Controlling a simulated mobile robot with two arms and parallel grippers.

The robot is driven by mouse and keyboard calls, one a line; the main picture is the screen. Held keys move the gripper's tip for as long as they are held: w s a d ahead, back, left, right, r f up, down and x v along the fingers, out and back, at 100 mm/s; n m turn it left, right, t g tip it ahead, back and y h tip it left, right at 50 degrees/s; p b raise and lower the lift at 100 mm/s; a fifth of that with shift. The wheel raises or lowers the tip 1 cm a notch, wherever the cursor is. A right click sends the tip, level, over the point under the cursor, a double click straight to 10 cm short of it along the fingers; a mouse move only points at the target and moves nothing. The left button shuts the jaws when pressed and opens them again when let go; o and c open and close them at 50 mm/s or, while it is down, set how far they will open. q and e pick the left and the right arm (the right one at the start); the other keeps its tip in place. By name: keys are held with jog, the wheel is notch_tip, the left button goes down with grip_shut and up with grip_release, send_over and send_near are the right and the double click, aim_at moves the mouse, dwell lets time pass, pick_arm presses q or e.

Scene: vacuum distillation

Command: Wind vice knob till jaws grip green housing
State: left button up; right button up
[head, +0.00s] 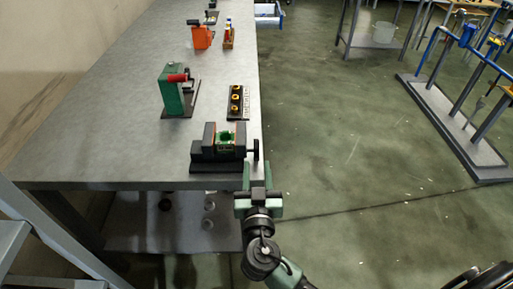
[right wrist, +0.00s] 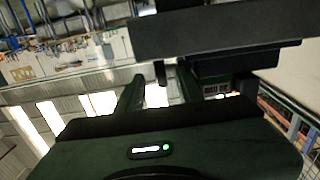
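The dark vice (head: 207,150) stands near the table's right edge. The green housing (head: 227,140) sits between its jaws; I cannot tell how tightly. The black vice knob (head: 255,150) sticks out at the vice's right side. My right gripper (head: 258,176) is just below the knob in the head view, fingers pointing towards it. In the right wrist view the two fingers (right wrist: 160,85) are apart, with a small dark part, apparently the knob (right wrist: 160,72), showing between them near the tips. Contact cannot be seen. My left gripper is out of view.
Behind the vice are a black strip with yellow rings (head: 236,101), a green device with a red handle (head: 172,92) and an orange device (head: 201,37). The grey table (head: 110,120) is clear on its left. Open floor (head: 330,120) lies to the right.

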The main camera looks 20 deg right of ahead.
aim_at(257, 157)
jog(key=p+x, duration=0.1)
jog(key=x, duration=0.4)
jog(key=shift+w+r+p, duration=0.2)
jog(key=shift+p, duration=0.1)
jog(key=shift+w+d, duration=0.1)
jog(key=shift+w, duration=0.15)
jog(key=shift+s, duration=0.1)
grip_shut()
